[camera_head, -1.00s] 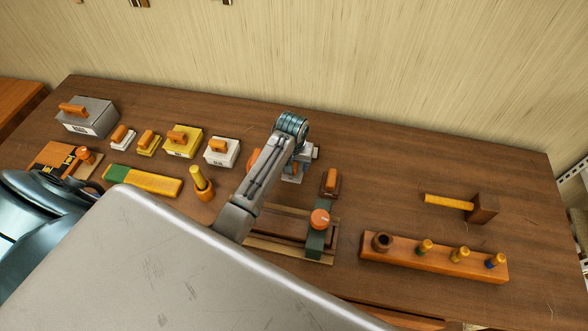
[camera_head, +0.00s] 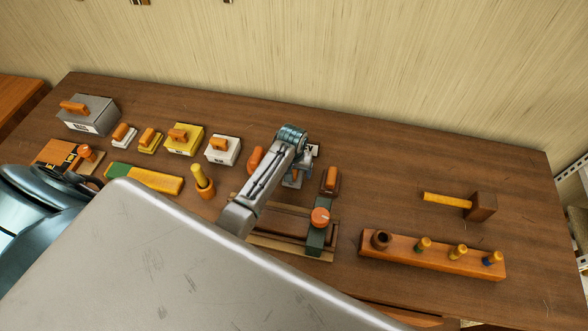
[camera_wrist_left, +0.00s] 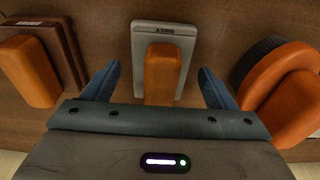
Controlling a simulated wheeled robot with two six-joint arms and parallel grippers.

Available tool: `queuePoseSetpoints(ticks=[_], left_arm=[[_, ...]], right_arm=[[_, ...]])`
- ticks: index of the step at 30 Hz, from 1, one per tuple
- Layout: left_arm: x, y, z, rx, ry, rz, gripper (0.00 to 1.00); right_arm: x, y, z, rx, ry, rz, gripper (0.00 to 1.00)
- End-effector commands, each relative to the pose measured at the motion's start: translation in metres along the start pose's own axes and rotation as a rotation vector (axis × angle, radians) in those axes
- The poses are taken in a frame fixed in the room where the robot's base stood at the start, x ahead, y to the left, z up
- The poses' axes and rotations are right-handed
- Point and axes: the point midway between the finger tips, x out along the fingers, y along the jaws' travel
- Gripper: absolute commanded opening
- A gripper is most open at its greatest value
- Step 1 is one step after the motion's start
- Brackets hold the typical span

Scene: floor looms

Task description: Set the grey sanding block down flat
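The grey sanding block (camera_wrist_left: 146,34), with an orange handle and a GREY label, lies flat on the wooden surface in the left wrist view. My left gripper (camera_wrist_left: 158,72) is open above it. Its two blue fingers stand on either side of the handle, with a visible gap on each side. In the head view the left gripper (camera_head: 294,175) points down at the bench, and the arm hides most of the block.
A brown block with an orange handle (camera_head: 331,179) and another orange-handled piece (camera_head: 255,159) flank the gripper closely. A wooden frame with a green bar (camera_head: 315,239) lies in front.

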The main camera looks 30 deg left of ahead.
Motion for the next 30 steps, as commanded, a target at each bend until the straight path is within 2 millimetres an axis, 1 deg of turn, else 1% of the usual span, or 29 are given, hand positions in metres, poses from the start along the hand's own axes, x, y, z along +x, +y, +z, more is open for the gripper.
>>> queuePoseSetpoints(ticks=[5,8,11,14,21,24,27,30], left_arm=[[-0.001,0.000,0.000,0.000,0.000,0.000,0.79],[-0.005,0.000,-0.001,0.000,0.002,0.000,0.79],[-0.014,0.000,-0.001,0.000,0.004,0.001,0.79],[-0.031,0.000,-0.001,0.000,0.005,0.001,0.79],[-0.082,0.000,-0.002,0.000,0.006,0.001,0.79],[-0.100,0.000,-0.001,0.000,0.005,0.001,0.79],[-0.112,0.000,-0.001,0.000,0.002,0.001,0.79],[-0.120,0.000,-0.001,0.000,0.001,0.001,0.79]], right_arm=[[0.000,0.005,0.000,-0.002,0.000,0.005,0.68],[0.000,0.007,0.000,-0.003,0.001,0.007,0.68],[0.004,0.008,0.000,-0.003,0.001,0.009,0.68],[0.008,0.008,0.000,-0.004,0.001,0.009,0.68],[0.020,0.006,0.002,-0.003,0.001,0.008,0.68],[0.024,0.004,0.002,-0.003,0.001,0.006,0.68],[0.026,0.002,0.002,-0.002,0.001,0.004,0.68],[0.027,-0.001,0.002,0.000,0.001,0.001,0.68]])
